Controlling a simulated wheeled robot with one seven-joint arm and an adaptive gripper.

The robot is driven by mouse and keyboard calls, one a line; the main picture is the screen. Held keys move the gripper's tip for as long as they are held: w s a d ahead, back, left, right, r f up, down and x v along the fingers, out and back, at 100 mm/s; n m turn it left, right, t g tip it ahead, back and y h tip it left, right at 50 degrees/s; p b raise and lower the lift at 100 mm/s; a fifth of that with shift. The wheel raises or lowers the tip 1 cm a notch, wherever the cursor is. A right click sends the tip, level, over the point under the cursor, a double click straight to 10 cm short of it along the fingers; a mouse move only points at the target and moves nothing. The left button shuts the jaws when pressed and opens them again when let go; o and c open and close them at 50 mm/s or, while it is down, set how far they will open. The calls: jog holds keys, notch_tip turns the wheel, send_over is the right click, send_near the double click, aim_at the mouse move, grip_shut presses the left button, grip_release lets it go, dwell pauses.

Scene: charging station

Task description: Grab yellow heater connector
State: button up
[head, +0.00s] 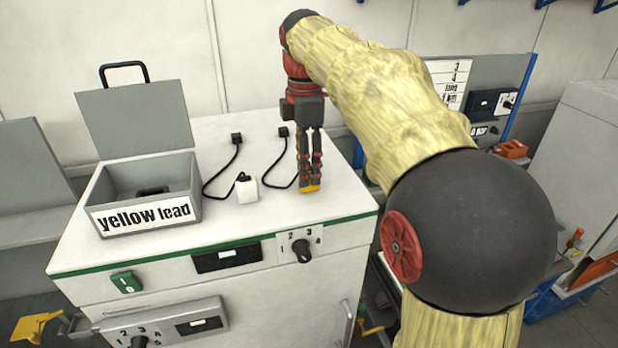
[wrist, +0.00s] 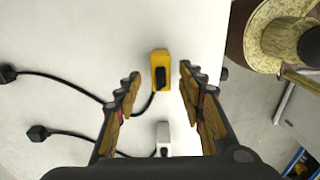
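The yellow heater connector (wrist: 161,58) is a small yellow block with a black plug in it, lying on the white cabinet top. In the wrist view it sits between the lines of my fingertips, with a gap on each side. In the head view only a bit of yellow (head: 311,189) shows at the fingertips; the rest is hidden behind my gripper. My gripper (head: 310,180) points down over the right part of the cabinet top. In the wrist view my gripper (wrist: 160,78) is open, with nothing held. I cannot tell its exact height above the connector.
A white connector (head: 247,190) with a black plug stands to the left on the cabinet top (head: 215,235). Black cables lead to two more black plugs (head: 236,138) behind. An open grey box labelled "yellow lead" (head: 150,215) stands at the left. A knob (head: 301,250) is on the front.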

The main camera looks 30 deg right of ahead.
jog(key=shift+s+f, duration=0.1)
jog(key=shift+f, duration=0.6)
grip_shut()
